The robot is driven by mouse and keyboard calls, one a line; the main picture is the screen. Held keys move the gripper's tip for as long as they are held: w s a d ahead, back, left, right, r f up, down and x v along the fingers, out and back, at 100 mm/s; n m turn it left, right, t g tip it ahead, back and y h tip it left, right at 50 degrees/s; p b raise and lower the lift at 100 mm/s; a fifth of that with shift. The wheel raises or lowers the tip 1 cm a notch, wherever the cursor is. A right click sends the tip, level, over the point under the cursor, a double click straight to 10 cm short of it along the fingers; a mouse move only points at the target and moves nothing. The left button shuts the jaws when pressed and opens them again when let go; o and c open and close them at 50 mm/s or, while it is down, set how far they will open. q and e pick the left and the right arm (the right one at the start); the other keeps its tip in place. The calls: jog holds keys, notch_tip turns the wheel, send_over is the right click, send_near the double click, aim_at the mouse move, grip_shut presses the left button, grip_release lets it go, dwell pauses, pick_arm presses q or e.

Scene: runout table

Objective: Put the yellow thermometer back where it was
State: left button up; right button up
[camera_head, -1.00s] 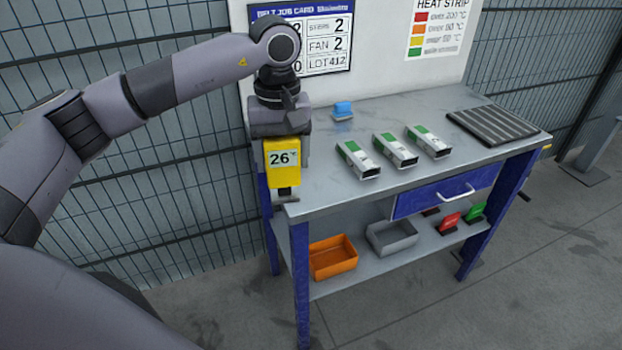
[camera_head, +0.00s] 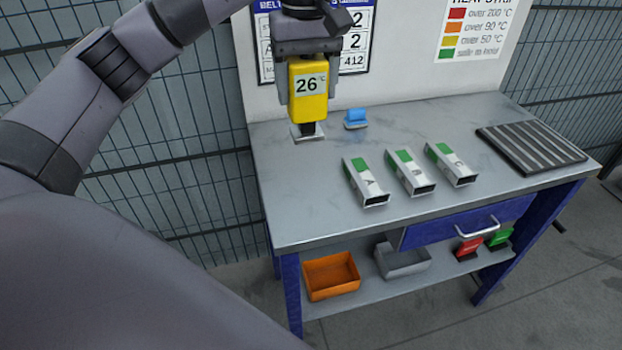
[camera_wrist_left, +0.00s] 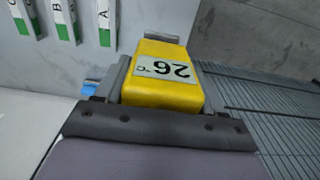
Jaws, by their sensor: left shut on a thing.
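The yellow thermometer (camera_head: 308,103) has a display reading 26 °C and a dark stem with a grey foot below. My left gripper (camera_head: 308,84) is shut on it and holds it upright at the back left of the grey table (camera_head: 300,214). I cannot tell whether its foot touches the table top. In the left wrist view the thermometer (camera_wrist_left: 160,92) sits between the fingers of my left gripper (camera_wrist_left: 160,88). My right gripper is not in view.
A small blue item (camera_head: 355,117) stands just right of the thermometer. Several metal profiles with green labels, one marked A (camera_head: 366,184), lie mid-table. A ribbed dark mat (camera_head: 530,146) lies at the right. Orange (camera_head: 331,275) and grey (camera_head: 403,261) bins are on the lower shelf. The table's front left is clear.

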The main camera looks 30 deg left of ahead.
pick_arm(q)
notch_tip(320, 180, down, 17)
jog(key=shift+f, duration=0.2)
dwell(0.3)
jog(key=shift+f, duration=0.1)
jog(key=o, duration=0.5)
jog(key=shift+f, duration=0.1)
jog(key=o, duration=0.4)
jog(key=shift+r, duration=0.2)
